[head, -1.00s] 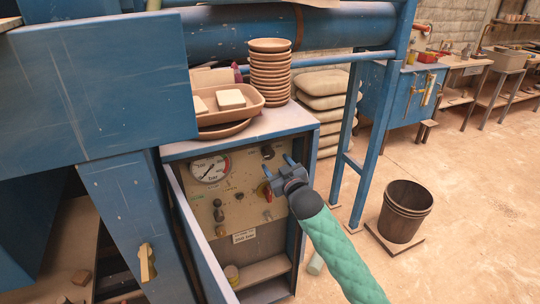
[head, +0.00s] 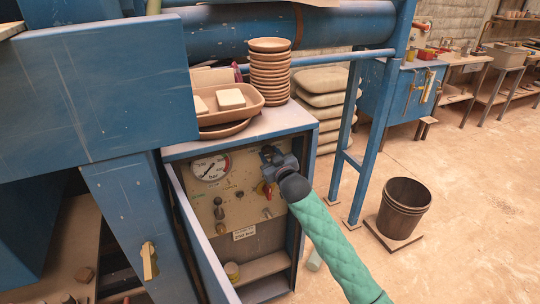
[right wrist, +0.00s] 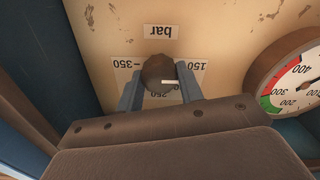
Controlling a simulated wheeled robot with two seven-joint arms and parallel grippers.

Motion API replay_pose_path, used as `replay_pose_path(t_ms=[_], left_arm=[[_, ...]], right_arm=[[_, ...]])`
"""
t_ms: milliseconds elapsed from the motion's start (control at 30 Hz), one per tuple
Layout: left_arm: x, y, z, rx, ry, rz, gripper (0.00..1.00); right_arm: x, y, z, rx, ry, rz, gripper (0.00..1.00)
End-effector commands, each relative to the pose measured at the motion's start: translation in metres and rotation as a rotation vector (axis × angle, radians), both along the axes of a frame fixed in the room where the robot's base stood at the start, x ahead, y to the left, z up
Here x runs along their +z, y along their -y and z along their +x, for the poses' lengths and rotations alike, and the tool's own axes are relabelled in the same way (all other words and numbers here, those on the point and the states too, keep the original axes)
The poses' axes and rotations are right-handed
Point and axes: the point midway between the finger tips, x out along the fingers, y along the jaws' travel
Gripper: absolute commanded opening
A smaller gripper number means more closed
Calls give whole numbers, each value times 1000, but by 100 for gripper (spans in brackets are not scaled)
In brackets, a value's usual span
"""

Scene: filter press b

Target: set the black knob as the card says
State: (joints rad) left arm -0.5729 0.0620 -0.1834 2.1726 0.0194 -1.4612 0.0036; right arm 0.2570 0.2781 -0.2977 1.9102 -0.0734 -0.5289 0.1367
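The black knob (right wrist: 159,70) is on the panel inside the blue cabinet; it looks dark brown in the right wrist view. My right gripper (right wrist: 160,80) has one finger on each side of it, seemingly touching; it also shows in the head view (head: 269,153). The knob's white pointer points right in the upside-down wrist view, towards the 150 side. The scale plate (right wrist: 125,65) shows 150, 250 and 350; part is hidden by knob and fingers. The card (head: 244,234) is low on the panel, its print too small to read surely. My left gripper is out of view.
A pressure gauge (head: 211,168) is beside the knob. The open cabinet door (head: 190,225) stands at the left. Stacked bowls (head: 270,72) and a tray (head: 262,98) are on top.

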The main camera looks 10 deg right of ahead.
Motion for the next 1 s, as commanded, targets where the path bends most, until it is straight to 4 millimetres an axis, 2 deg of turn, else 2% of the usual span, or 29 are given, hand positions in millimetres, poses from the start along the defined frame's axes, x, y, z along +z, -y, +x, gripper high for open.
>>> replay_pose_path(t_ms=[33, 67, 367, 533, 667, 1000], left_arm=[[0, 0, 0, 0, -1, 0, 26], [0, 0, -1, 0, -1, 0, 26], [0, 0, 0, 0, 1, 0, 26], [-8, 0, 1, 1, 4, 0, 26], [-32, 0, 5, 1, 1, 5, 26], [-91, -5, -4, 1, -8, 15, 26]], right_arm=[[0, 0, 0, 0, 0, 0, 19], [0, 0, 0, 0, 0, 0, 14], [0, 0, 0, 0, -6, 29, 14], [0, -1, 0, 0, -22, 107, 14], [1, 0, 0, -1, -41, 201, 14], [2, 0, 0, -1, -101, 512, 14]])
